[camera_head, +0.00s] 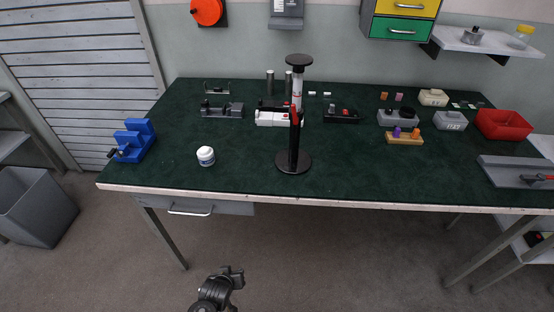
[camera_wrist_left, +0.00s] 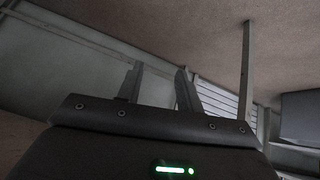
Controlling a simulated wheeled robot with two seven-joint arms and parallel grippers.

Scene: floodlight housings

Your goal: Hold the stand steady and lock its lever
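The stand (camera_head: 294,148) is upright on the green bench top, near its front middle. It has a round black base, a black lower post, a white upper tube and a black disc on top. A small red part (camera_head: 295,110) shows where the post meets the tube; it may be the lever, but it is too small to tell its position. My left gripper (camera_head: 232,272) is in front of the bench, low and well apart from the stand. In the left wrist view the gripper (camera_wrist_left: 158,78) has its fingers apart with nothing between them. My right gripper is out of view.
Several small fixtures are behind the stand. A red bin (camera_head: 503,124) and a grey tray (camera_head: 516,172) are at the right. The bench front right of the stand is clear.

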